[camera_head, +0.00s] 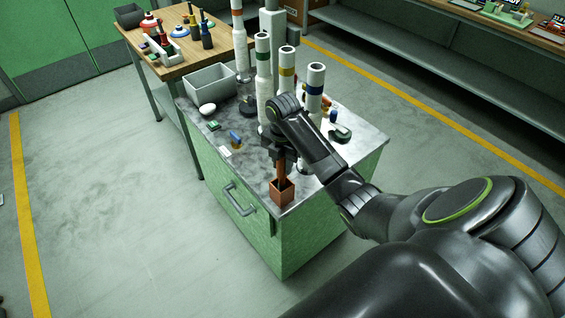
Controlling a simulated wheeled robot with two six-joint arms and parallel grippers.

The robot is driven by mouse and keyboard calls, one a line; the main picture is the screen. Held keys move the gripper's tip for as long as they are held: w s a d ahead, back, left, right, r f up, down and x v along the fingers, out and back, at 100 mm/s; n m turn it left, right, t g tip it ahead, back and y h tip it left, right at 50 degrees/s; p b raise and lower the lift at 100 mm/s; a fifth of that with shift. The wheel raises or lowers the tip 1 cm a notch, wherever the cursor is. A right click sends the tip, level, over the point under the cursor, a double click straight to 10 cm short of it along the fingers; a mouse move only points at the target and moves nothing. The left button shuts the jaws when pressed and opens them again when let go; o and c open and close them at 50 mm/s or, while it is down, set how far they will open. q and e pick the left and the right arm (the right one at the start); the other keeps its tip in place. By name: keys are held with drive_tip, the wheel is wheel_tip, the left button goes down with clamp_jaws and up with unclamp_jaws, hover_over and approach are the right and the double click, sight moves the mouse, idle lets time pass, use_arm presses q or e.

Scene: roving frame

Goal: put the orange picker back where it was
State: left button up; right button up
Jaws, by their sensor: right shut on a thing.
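My right gripper (280,155) reaches down over the near corner of the green cabinet's metal top. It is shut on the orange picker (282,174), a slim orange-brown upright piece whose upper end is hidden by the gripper. Right below it stands a small square orange-brown holder (282,194) near the front edge. The picker's lower end is at the holder's opening; I cannot tell how deep it sits. My left gripper is not in view.
The cabinet top (252,172) carries several tall white cylinders with coloured bands (287,70), a grey bin (210,83), a white round item (207,109) and small blue and green pieces. A wooden table (178,68) with bottles stands behind left. The floor on the left is clear.

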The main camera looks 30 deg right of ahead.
drive_tip(key=o, duration=1.1)
drive_tip(key=shift+f, duration=0.1)
drive_tip(key=shift+c, duration=0.2)
drive_tip(key=shift+r, duration=0.5)
wheel_tip(320, 180, up, 2)
drive_tip(key=shift+r, duration=0.25)
wheel_tip(320, 180, up, 9)
drive_tip(key=p, duration=0.9)
drive_tip(key=shift+f, duration=0.1)
